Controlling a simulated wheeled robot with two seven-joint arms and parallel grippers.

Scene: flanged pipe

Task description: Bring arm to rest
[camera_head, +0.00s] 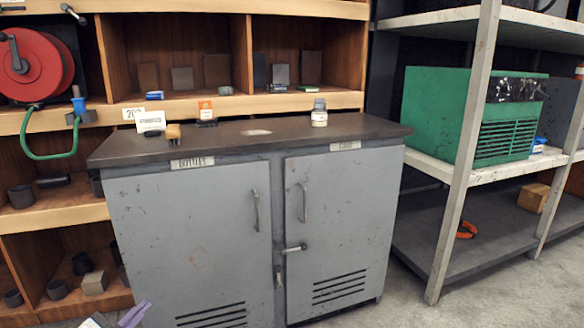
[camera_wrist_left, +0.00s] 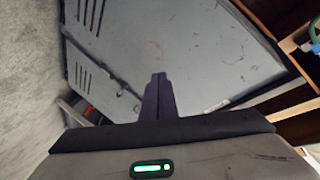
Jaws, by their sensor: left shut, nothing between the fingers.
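My left gripper (camera_head: 143,306) shows only as purple fingertips at the bottom edge of the head view, in front of the grey cabinet's lower left. In the left wrist view the two dark purple fingers (camera_wrist_left: 158,80) lie together, shut and empty. They point at the grey cabinet doors (camera_wrist_left: 180,55), apart from them as far as I can tell. Most of my left arm is outside the head view. My right gripper is in neither view.
A wooden shelf (camera_head: 60,212) stands left, and a metal rack (camera_head: 463,165) with a green machine (camera_head: 438,110) right. Floor (camera_head: 400,312) is clear at front right.

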